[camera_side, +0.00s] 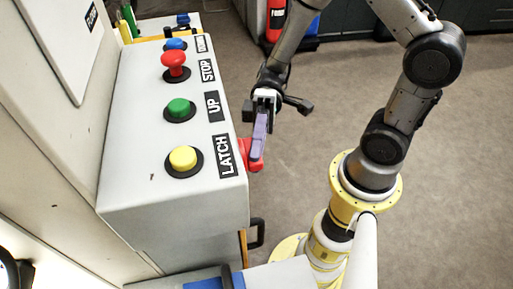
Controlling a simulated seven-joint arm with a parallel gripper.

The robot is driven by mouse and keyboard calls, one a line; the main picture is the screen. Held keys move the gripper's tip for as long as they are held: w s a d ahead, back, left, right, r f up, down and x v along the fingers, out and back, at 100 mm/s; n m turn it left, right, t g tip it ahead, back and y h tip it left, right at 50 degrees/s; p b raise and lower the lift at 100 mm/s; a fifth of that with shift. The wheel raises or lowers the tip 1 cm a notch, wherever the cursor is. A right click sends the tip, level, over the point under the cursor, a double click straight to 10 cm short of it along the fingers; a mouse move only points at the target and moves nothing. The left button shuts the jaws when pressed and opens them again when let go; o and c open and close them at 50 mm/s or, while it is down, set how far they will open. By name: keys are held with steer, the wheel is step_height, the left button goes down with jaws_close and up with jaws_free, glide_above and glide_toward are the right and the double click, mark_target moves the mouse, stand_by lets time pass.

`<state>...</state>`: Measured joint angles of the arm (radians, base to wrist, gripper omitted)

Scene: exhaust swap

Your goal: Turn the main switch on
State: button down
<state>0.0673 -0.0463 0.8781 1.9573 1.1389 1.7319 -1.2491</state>
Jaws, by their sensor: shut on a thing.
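A red part, which looks like the main switch (255,167), sticks out from the right side of the grey control box (150,203). My gripper (258,152) points down at it, with its purple fingers shut on the red part. The fingers cover much of the red part. The switch's face is turned away, so I cannot read its on or off position.
The box top carries a yellow LATCH button (183,158), a green UP button (179,108), a red STOP button (174,64) and a blue DOWN button (176,44). A dark handle (257,233) sticks out below the switch. Open floor lies to the right.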

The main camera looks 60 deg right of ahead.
stand_by(0.4)
steer(key=c, duration=0.8)
jaws_free()
steer(key=shift+o, duration=0.2)
steer(key=shift+d, duration=0.1)
steer(key=v, duration=1.3)
steer(key=shift+w+d, duration=0.2)
steer(key=shift+d, duration=0.1)
steer(key=shift+f, duration=0.15)
